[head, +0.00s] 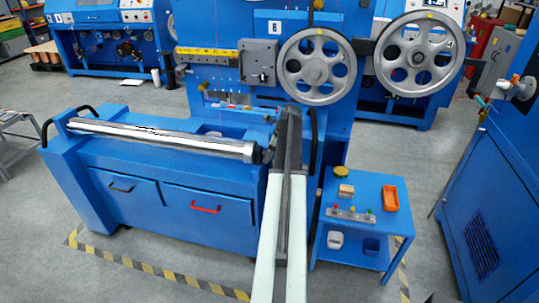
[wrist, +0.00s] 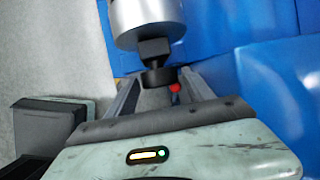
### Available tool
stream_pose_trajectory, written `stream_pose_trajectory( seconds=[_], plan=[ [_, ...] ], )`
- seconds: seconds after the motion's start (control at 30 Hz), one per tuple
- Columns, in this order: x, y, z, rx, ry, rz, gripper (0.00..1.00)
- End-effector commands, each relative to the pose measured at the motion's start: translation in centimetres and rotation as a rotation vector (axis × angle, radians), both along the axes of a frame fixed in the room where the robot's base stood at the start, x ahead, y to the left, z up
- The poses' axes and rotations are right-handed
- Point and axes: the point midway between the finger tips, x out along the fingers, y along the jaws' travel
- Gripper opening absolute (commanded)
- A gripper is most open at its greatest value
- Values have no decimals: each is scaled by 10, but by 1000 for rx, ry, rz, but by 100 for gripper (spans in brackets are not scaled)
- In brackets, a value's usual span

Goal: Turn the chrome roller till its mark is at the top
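The chrome roller (head: 165,137) lies along the top of a blue cabinet in the head view. Thin dark streaks show along it; I cannot tell whether they are its mark or reflections. In the wrist view the roller's end (wrist: 147,17) is at the top, with a black squared shaft (wrist: 154,49) and a dark collar below it. My gripper (wrist: 160,80) is at this shaft end, with a grey finger on each side of the collar. I cannot tell whether the fingers touch it. In the head view the fingers are not clear behind my arm.
The blue cabinet (head: 120,205) has two drawers, one with a red handle. Two spoked pulleys (head: 317,67) (head: 416,53) stand behind. A red knob (wrist: 175,88) shows between the fingers.

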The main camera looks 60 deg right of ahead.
Motion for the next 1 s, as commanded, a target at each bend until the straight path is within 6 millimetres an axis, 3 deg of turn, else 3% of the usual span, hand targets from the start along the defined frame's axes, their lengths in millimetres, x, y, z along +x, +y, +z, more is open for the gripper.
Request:
stream_pose_trajectory(
  seconds=[0.03, 0.17, 0.2, 0.57, 1.0],
  plan=[
    [0, 0, 0, 0, 0, 0, 44],
    [0, 0, 0, 0, 0, 1, 7],
    [0, 0, 0, 0, 0, 1, 6],
    [-1, 5, -3, -73, -25, 1, 6],
    [-4, 14, -12, -421, -134, 1, 6]
  ],
)
